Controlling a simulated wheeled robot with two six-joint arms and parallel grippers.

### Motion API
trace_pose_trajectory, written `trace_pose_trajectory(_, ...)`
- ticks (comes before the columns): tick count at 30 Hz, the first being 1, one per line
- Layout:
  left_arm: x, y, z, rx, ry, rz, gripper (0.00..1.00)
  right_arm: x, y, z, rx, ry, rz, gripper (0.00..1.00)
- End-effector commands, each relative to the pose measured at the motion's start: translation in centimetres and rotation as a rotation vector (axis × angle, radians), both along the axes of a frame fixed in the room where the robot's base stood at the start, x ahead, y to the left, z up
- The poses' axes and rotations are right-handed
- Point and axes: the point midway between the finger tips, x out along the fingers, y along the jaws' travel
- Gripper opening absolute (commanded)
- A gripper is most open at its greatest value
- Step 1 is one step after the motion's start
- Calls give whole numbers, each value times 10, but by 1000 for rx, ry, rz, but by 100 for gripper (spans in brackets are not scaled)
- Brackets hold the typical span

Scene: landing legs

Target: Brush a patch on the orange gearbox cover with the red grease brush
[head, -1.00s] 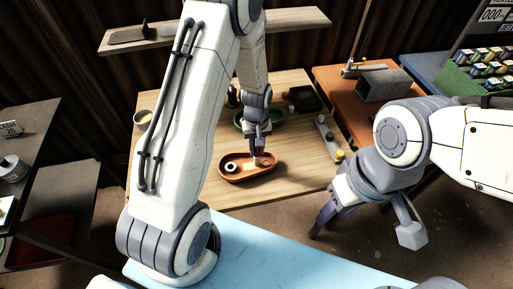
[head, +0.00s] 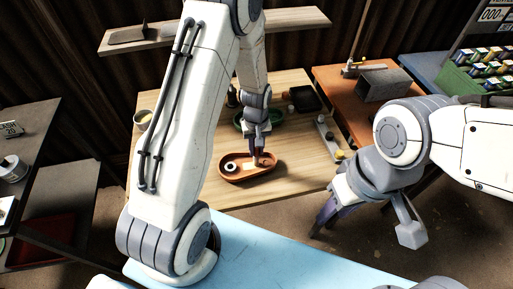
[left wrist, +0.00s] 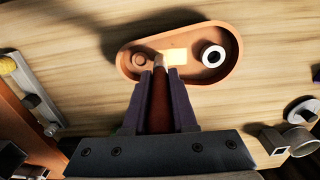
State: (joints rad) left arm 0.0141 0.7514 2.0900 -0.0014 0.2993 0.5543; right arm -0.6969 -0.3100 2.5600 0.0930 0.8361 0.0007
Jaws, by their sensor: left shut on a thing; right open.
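The orange gearbox cover (head: 236,178) lies on the wooden table in the head view, an oval shape with a raised rim. In the left wrist view the cover (left wrist: 200,78) shows a pale yellow patch (left wrist: 176,57), a white ring with a dark centre at one end and a round boss at the other. My left gripper (head: 257,160) is over the cover. In the left wrist view my left gripper (left wrist: 160,80) is shut on the red grease brush (left wrist: 160,100), whose tip is at the patch's edge; contact is unclear. My right gripper (head: 325,215) is open and empty, away from the table.
A green dish (head: 243,122) and a black tray (head: 303,98) lie behind the cover. A grey bar with knobs (head: 326,135) lies at the right. Bare wood (head: 290,185) surrounds the cover's front.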

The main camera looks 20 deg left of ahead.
Motion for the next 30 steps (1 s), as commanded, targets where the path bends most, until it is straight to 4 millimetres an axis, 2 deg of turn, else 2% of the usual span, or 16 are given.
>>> trace_pose_trajectory(15,-21,32,0,0,1,2,0,0,0,2,0,0,0,42)
trace_pose_trajectory(30,-18,28,0,0,0,-2,0,0,0,2,0,0,0,42)
